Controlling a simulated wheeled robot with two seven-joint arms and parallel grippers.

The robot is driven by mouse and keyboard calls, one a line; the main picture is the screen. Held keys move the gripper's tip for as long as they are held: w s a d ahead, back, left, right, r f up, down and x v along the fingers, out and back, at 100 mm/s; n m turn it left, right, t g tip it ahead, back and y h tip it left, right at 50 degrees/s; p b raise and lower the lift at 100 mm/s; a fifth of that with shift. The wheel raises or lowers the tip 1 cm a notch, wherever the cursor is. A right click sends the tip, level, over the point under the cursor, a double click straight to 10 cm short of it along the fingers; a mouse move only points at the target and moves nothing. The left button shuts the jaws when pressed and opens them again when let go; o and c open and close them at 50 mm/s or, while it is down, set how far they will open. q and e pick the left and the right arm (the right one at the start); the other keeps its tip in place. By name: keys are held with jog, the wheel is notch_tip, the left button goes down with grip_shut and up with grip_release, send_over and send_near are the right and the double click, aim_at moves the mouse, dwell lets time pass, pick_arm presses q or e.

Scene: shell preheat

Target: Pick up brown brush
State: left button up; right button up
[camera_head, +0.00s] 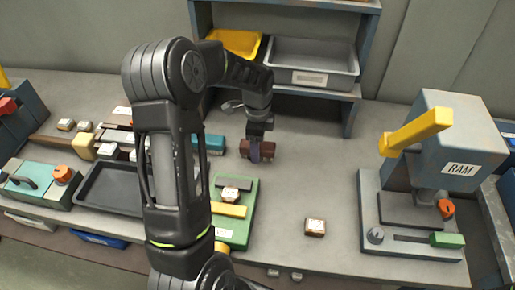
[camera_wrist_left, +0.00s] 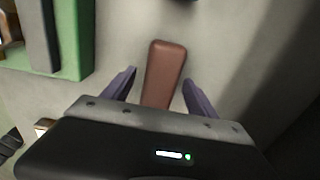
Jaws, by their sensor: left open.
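The brown brush (camera_head: 268,150) lies on the grey bench, in front of the shelf and right of the green tray. In the left wrist view its reddish-brown body (camera_wrist_left: 163,72) runs lengthwise between the two fingers, with its near end hidden by the gripper body. My left gripper (camera_head: 256,152) is over the brush, its purple fingers (camera_wrist_left: 160,88) open, one on each side. Small gaps show between the fingers and the brush in the wrist view. My right gripper is in neither view.
A green tray (camera_head: 240,233) with small blocks stands beside my left arm. A small labelled block (camera_head: 315,227) lies on the bench. The RAM press (camera_head: 445,150) with a yellow lever is at right. A shelf with a grey bin (camera_head: 312,75) stands behind.

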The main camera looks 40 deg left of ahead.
pick_arm(q)
jog(key=shift+c, duration=0.5)
grip_shut()
dwell(0.6)
